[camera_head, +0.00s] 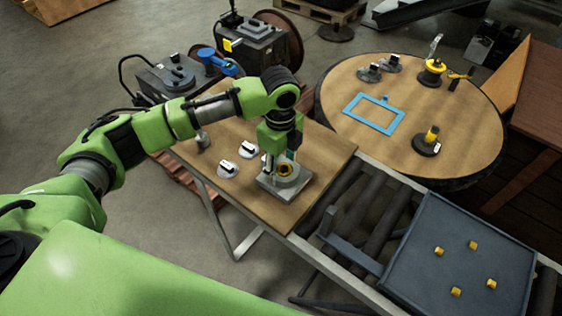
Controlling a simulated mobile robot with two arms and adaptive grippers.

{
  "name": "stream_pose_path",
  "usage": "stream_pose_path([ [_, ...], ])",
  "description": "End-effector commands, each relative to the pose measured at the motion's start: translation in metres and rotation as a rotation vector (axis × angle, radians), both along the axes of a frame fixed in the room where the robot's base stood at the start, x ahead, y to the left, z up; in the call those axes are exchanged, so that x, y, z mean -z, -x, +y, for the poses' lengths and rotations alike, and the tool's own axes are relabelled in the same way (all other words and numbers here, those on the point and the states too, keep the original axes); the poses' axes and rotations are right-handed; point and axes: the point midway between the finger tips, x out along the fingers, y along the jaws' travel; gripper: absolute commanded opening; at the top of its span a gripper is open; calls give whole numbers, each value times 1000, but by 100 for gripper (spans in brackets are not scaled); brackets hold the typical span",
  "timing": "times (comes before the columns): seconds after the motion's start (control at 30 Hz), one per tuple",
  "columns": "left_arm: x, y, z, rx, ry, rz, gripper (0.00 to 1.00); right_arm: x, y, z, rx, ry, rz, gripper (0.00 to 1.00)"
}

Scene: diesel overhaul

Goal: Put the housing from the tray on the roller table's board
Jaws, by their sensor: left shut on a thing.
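The housing (289,184) is a grey block with a flat square base and a round upper part with an orange-yellow ring. It is at the front right part of the wooden board (322,150) and looks upright, its base on or very close to the wood. My left gripper (279,165) points down from above and is shut on the housing's upper part, hiding some of it. The blue-grey tray (420,245) lies on the rollers at the right. It holds several small yellow blocks and no housing. My right gripper is not in view.
Two white-based small parts (228,170) stand on the board left of the housing, with a grey cylinder (203,139) farther left. Bare rollers (362,215) lie between board and tray. A round table (470,120) with a blue frame (374,127) and tools stands behind.

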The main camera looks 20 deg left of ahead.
Motion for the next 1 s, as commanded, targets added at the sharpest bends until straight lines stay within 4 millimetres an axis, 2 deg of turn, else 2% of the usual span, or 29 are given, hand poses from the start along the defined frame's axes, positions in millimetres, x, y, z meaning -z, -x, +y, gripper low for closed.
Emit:
stream_pose_path([
  [0.23, 0, -1, -1, 0, 3, -4, 0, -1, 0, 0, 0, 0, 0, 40],
  [0.27, 2, 0, 0, 0, 0, 0, 54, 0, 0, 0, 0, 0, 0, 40],
  [0.3, 2, 0, 0, 0, 0, 0, 63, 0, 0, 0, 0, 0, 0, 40],
  [0.73, -3, 0, 0, 0, -1, -1, 63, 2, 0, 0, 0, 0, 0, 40],
  [0.87, -22, -1, 0, 1, 0, -4, 63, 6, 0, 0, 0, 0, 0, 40],
  [1.0, -53, -1, 0, 1, 2, -5, 63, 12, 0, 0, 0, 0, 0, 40],
])
